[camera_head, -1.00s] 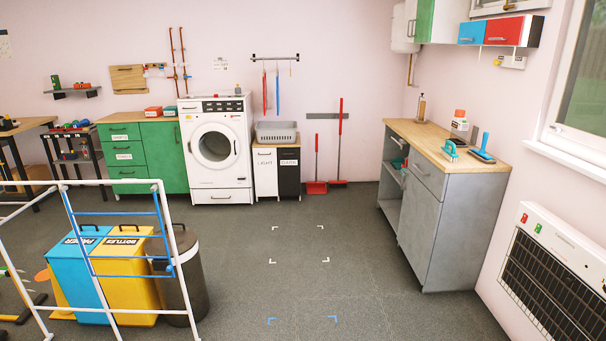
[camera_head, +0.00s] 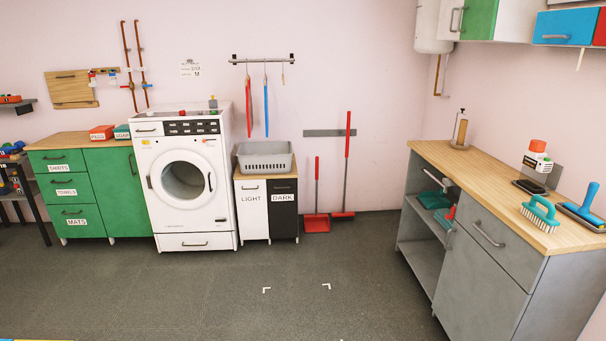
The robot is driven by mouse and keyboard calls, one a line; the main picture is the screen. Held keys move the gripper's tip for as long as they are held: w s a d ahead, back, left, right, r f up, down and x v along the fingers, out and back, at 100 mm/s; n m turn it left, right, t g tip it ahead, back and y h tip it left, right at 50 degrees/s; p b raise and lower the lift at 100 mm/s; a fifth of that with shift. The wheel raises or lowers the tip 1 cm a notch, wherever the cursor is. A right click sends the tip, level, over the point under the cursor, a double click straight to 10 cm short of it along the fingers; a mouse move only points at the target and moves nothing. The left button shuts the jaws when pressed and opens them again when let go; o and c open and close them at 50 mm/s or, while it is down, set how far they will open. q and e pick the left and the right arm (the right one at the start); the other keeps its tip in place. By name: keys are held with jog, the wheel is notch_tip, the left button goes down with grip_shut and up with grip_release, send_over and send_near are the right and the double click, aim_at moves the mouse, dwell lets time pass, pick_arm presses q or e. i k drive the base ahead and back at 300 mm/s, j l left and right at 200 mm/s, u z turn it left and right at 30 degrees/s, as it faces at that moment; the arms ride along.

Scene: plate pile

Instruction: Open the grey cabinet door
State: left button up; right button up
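The grey cabinet (camera_head: 575,290) stands at the right against the wall, with a wooden top. Its front has a drawer (camera_head: 500,240) with a bar handle (camera_head: 488,234) above a grey door (camera_head: 470,290). A small handle piece (camera_head: 449,217) shows near the door's upper left edge. Left of the door are open shelves (camera_head: 425,230) with teal and red items. Neither of my grippers is in view.
A washing machine (camera_head: 183,180), green cabinet (camera_head: 115,190), light and dark bins (camera_head: 268,208) and red dustpan (camera_head: 317,222) line the back wall. Brushes (camera_head: 540,214) and bottles stand on the wooden top (camera_head: 440,152). The floor (camera_head: 330,260) between is clear, with white corner marks.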

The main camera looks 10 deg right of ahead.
aim_at(475, 298)
jog(key=i+z, duration=0.1)
jog(key=i, duration=0.4)
jog(key=i+j+z, duration=0.1)
jog(key=i, duration=0.45)
jog(key=i+j+z, duration=0.1)
jog(key=i, duration=0.4)
jog(key=i+j+z, duration=0.1)
jog(key=i, duration=0.4)
jog(key=j, duration=0.1)
